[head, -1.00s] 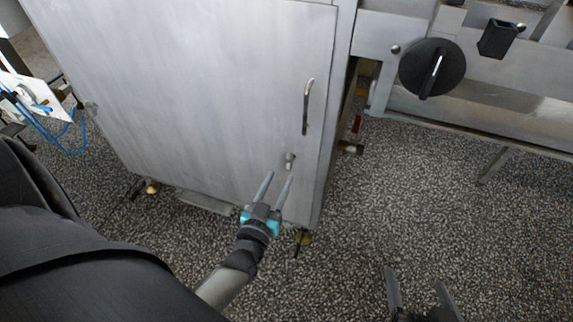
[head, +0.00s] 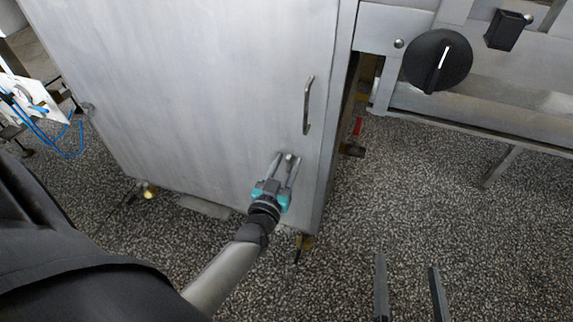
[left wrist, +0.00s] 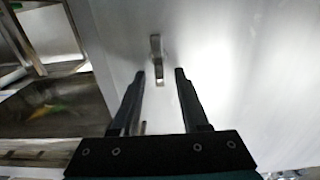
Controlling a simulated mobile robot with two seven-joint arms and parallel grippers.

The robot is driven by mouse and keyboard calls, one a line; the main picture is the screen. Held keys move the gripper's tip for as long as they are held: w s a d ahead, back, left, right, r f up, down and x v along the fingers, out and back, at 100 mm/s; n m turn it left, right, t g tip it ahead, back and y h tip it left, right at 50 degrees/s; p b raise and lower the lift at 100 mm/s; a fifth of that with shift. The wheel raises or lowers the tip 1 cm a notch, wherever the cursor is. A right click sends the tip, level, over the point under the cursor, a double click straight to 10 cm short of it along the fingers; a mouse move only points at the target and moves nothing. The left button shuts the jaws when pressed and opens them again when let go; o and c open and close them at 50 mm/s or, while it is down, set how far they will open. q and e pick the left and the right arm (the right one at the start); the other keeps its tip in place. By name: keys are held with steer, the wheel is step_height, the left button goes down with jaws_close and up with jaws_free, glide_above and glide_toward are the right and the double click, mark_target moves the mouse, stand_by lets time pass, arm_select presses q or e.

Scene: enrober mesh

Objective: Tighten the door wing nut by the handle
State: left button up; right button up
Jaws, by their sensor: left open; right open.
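The steel cabinet door (head: 200,80) fills the left and middle of the head view. Its upright bar handle (head: 308,105) is near the door's right edge. The small metal wing nut (head: 290,158) sits below the handle; it shows in the left wrist view (left wrist: 156,58) as a narrow upright piece. My left gripper (head: 287,160) is open, with its fingertips at the door around or just short of the nut. In the left wrist view the fingers (left wrist: 160,72) stand on either side of the nut's lower end, apart from it. My right gripper (head: 407,262) is open and empty above the floor.
A black rotary knob (head: 438,60) and a black box-like part (head: 506,30) are on the machine at upper right. Blue cables (head: 62,140) hang at far left. The speckled floor (head: 420,180) is clear at lower right.

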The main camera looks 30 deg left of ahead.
arm_select(q)
jaws_close()
stand_by(0.4)
